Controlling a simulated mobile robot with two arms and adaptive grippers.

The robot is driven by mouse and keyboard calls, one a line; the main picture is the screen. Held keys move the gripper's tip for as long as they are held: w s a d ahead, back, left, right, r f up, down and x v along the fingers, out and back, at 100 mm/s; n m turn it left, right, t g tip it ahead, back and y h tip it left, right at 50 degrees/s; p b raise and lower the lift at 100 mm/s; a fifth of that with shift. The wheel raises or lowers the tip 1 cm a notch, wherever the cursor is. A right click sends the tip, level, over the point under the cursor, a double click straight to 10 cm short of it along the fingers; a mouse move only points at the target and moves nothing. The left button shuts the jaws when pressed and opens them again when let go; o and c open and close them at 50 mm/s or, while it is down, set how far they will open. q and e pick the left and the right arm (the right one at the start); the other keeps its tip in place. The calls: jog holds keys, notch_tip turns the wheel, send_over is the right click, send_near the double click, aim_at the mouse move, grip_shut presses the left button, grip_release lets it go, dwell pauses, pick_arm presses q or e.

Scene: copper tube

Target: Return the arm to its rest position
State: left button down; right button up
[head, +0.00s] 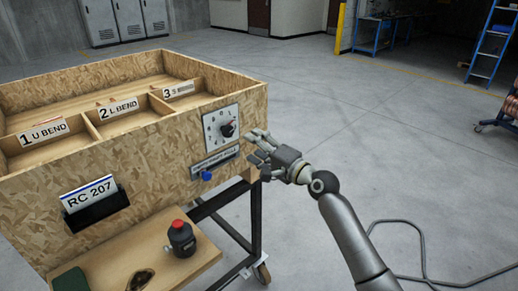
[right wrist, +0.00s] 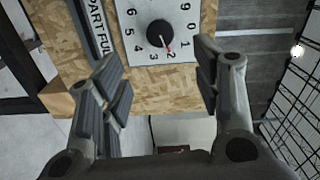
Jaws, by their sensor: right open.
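My right gripper (head: 262,150) is open and empty in the head view, beside the right end of the wooden box's front panel. Its two fingers also show in the right wrist view (right wrist: 160,95), spread apart with nothing between them. A black dial knob (head: 228,129) on a white numbered plate is just left of the gripper. In the right wrist view the knob (right wrist: 160,33) lies beyond the fingertips, with its red pointer near 2. I cannot tell any contact between fingers and panel. My left gripper is not in view.
The wooden bin box (head: 140,150) with labelled compartments stands at left. A blue button (head: 207,176) is below the dial. A small dark bottle (head: 181,238) with a red top stands on a lower shelf (head: 205,258). Open concrete floor (head: 400,150) lies right, with a cable (head: 421,235).

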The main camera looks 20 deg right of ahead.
jog(key=shift+s+d, duration=0.15)
jog(key=shift+s, duration=0.35)
notch_tip(320, 180, down, 24)
jog(key=s+d+n+g+h, duration=0.1)
jog(key=s+d+g+h, duration=0.1)
jog(key=s+g+h, duration=0.15)
jog(key=s+f+n+g+h, duration=0.1)
jog(key=s+f+g, duration=0.1)
jog(key=s+f, duration=0.35)
jog(key=s+f+n+g, duration=0.1)
jog(key=s+f+n, duration=0.1)
jog(key=f, duration=0.7)
jog(key=s+f+n+g+h, duration=0.15)
jog(key=s+f, duration=0.25)
jog(key=f, duration=0.4)
jog(key=s+a+f+n+g, duration=0.1)
jog(key=s+f+n+g, duration=0.1)
jog(key=s+f, duration=0.75)
jog(key=s+a+f+n+g, duration=0.25)
jog(key=s+f, duration=0.35)
jog(key=s, duration=0.6)
jog(key=s+a+f+n+g, duration=0.1)
jog(key=s+f+n, duration=0.1)
jog(key=s, duration=0.8)
jog(key=s+a+f+n+g, duration=0.1)
jog(key=s+f+n+g, duration=0.1)
jog(key=s, duration=0.9)
jog(key=shift+s+a+f+n, duration=0.25)
jog(key=shift+f+n, duration=0.35)
jog(key=shift+f, duration=0.25)
